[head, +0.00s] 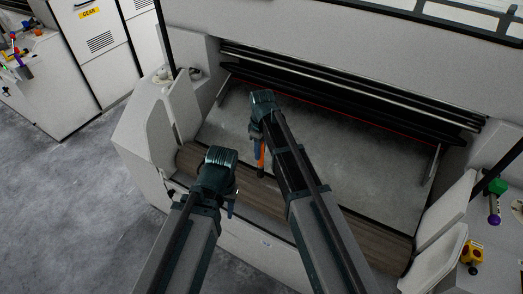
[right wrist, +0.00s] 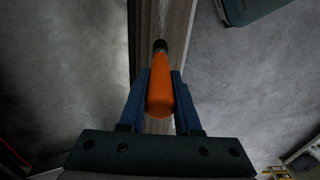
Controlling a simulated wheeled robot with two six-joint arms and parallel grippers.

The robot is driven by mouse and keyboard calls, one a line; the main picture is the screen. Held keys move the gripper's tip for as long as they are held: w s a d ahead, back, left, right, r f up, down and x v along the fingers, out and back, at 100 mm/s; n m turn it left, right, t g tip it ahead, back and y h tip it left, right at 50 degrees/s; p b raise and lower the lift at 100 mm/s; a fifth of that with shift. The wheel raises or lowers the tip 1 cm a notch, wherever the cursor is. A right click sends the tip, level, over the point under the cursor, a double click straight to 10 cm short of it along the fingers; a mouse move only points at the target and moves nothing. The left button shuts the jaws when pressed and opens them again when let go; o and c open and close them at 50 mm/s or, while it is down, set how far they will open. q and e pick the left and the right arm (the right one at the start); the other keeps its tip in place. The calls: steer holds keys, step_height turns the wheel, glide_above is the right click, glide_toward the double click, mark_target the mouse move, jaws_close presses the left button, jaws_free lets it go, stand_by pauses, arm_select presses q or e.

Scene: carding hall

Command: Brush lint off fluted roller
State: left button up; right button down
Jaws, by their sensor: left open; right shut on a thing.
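The fluted roller (head: 345,222) is a long brown cylinder with fine lengthwise lines, lying across the front of the machine. It also shows as a striped band in the right wrist view (right wrist: 145,20). My right gripper (head: 258,152) is above the roller's left part, shut on an orange handle (head: 262,160). In the right wrist view the handle (right wrist: 160,92) lies between the blue fingers and ends in a dark collar (right wrist: 160,46). The tool's far end and any contact with the roller are hidden. My left gripper (head: 231,208) is open and empty near the roller's left end.
A grey flat bed (head: 350,150) lies behind the roller, with dark bars (head: 350,95) at its back. White side panels (head: 161,135) stand at both ends. A green-and-purple handle (head: 495,205) and a yellow part (head: 472,253) are at right. Open floor lies at left.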

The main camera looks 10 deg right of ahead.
step_height(320, 180, up, 3)
steer(key=shift+r+p, duration=0.1)
steer(key=shift+p, duration=1.15)
steer(key=shift+a, duration=0.1)
